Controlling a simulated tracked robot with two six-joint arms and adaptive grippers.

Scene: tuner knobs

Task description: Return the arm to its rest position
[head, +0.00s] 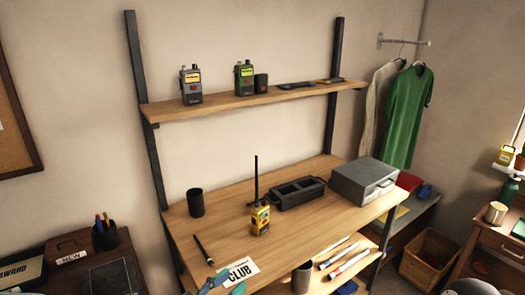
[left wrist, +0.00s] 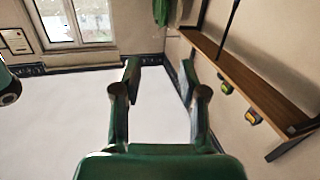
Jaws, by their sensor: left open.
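My left gripper (head: 222,283) shows at the bottom edge of the head view, in front of the desk's front edge and close to the white "CLUB" card. In the left wrist view my left gripper (left wrist: 160,77) has its two green fingers spread, with nothing between them. A yellow handheld radio (head: 260,219) with a long black antenna stands upright on the wooden desk (head: 315,228). A grey radio (head: 190,86) and a green radio (head: 244,83) stand on the shelf. My right gripper cannot be made out.
The desk holds a black cup (head: 195,203), a black tray (head: 297,193), a grey box (head: 364,181), a dark pen (head: 203,249) and the "CLUB" card (head: 238,271). The wooden shelf (head: 220,103) runs above. A lower shelf holds a cup and markers.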

